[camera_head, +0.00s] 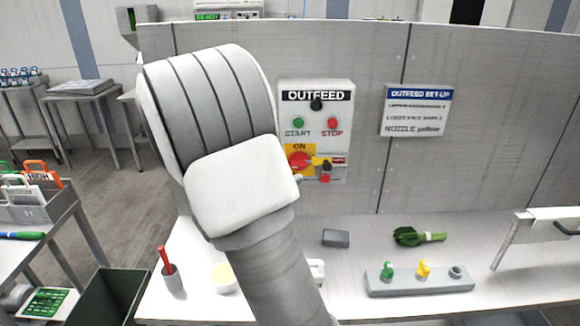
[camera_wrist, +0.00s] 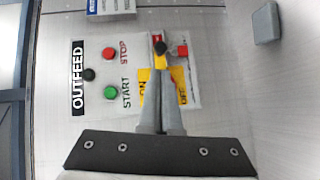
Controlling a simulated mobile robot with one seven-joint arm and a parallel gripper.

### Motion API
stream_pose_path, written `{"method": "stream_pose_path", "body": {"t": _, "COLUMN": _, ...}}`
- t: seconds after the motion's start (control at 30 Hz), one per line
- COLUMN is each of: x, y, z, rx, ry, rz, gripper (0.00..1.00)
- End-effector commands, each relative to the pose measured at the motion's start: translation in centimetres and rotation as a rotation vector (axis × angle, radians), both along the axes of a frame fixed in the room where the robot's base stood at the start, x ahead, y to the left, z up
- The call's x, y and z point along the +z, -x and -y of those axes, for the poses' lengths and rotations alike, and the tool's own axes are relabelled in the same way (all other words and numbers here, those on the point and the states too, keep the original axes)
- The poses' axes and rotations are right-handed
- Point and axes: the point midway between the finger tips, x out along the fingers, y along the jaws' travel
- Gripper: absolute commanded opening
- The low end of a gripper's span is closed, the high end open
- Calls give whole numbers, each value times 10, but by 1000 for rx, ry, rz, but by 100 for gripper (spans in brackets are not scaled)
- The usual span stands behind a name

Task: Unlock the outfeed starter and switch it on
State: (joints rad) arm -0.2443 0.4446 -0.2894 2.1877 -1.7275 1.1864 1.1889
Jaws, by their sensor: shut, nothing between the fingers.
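The outfeed starter (camera_head: 340,100) is a pale box on the upright panel, with a green START button (camera_head: 298,123) and a red STOP button (camera_head: 332,123). Below them a red rotary switch (camera_head: 297,159) sits on a yellow plate, with a yellow piece and a dark lock-like part (camera_head: 327,165) to its right. The dark part also shows in the wrist view (camera_wrist: 160,47), beside a small red square (camera_wrist: 182,51). My gripper (camera_wrist: 160,74) is shut and empty, its fingertips in front of the yellow plate. They hide much of the switch; contact is unclear.
A set-up sign (camera_head: 418,110) hangs right of the starter. On the bench are a grey block (camera_head: 336,238), leafy greens (camera_head: 410,236), a grey rack (camera_head: 420,286) with coloured nozzles and a cup with a red tool (camera_head: 172,280). My arm hides the bench's middle left.

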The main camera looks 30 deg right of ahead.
Motion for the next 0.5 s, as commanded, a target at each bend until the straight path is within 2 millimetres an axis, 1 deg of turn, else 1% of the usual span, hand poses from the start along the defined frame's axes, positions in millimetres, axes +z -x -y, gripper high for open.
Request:
{"method": "stream_pose_path", "body": {"t": 0.03, "x": -3, "y": -5, "z": 0, "rx": 13, "ry": 14, "rz": 1, "gripper": 0}}
{"method": "stream_pose_path", "body": {"t": 0.13, "x": -3, "y": -10, "z": 2, "rx": 28, "ry": 28, "rz": 4, "gripper": 0}}
{"method": "stream_pose_path", "body": {"t": 0.23, "x": -3, "y": -14, "z": 13, "rx": 28, "ry": 31, "rz": 6, "gripper": 0}}
{"method": "stream_pose_path", "body": {"t": 0.5, "x": -9, "y": -29, "z": 59, "rx": 27, "ry": 28, "rz": 3, "gripper": 0}}
